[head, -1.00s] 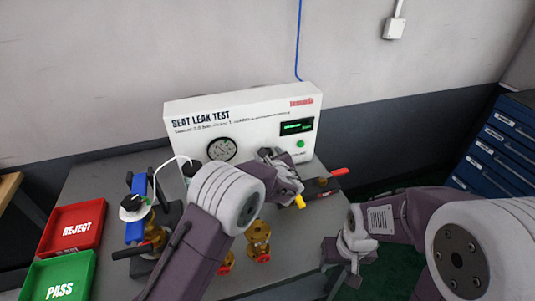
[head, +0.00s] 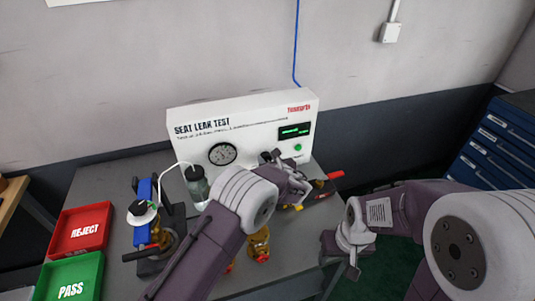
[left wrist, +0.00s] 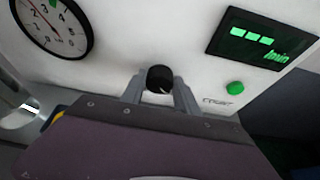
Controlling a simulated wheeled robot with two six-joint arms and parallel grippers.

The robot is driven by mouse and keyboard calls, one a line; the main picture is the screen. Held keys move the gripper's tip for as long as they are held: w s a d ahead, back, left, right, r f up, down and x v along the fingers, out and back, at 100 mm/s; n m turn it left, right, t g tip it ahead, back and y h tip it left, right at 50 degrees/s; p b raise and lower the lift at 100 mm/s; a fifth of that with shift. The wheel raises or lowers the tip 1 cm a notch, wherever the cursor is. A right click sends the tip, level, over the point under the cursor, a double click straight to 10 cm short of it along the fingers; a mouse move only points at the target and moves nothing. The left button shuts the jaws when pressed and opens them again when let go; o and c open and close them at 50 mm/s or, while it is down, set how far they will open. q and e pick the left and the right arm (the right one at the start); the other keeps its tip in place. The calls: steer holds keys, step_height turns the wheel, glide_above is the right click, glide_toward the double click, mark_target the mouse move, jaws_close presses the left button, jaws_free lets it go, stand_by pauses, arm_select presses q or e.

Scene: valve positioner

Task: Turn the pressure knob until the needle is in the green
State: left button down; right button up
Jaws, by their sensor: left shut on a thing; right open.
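The black pressure knob (left wrist: 160,79) is on the white front of the SEAT LEAK TEST panel (head: 185,148). In the left wrist view my left gripper (left wrist: 160,88) has a finger on each side of the knob and is shut on it. My right gripper (head: 345,250) is open and empty.
A lit green display (left wrist: 262,38) and a green button (left wrist: 235,88) are right of the knob. A clear jar (head: 197,184), a blue clamp fixture (head: 144,190) and brass valves (head: 259,243) stand on the bench. REJECT (head: 80,228) and PASS (head: 70,278) trays are at the left.

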arm_select(q)
steer(key=shift+r+m+y+p, duration=0.1)
steer(key=shift+m+y+p, duration=0.45)
steer(key=shift+p, duration=0.2)
steer(key=shift+d+f+m+y+p, duration=0.15)
steer(key=shift+f+m+y+p, duration=0.15)
steer(key=shift+m, duration=0.35)
steer(key=shift+w+f+m+g+y, duration=0.1)
steer(key=shift+m+g+y, duration=0.3)
steer(key=shift+m, duration=0.4)
steer(key=shift+d+m+y+b, duration=0.1)
steer(key=shift+m+y+b, duration=0.2)
steer(key=shift+m+y, duration=0.3)
arm_select(e)
steer(key=shift+r, duration=1.15)
arm_select(q)
steer(key=c, duration=1.1)
jaws_free()
steer(key=shift+c, duration=0.2)
steer(key=shift+o, duration=1.2)
steer(key=shift+w, duration=0.15)
arm_select(e)
steer(key=shift+w+a, duration=0.1)
steer(key=shift+w, duration=0.1)
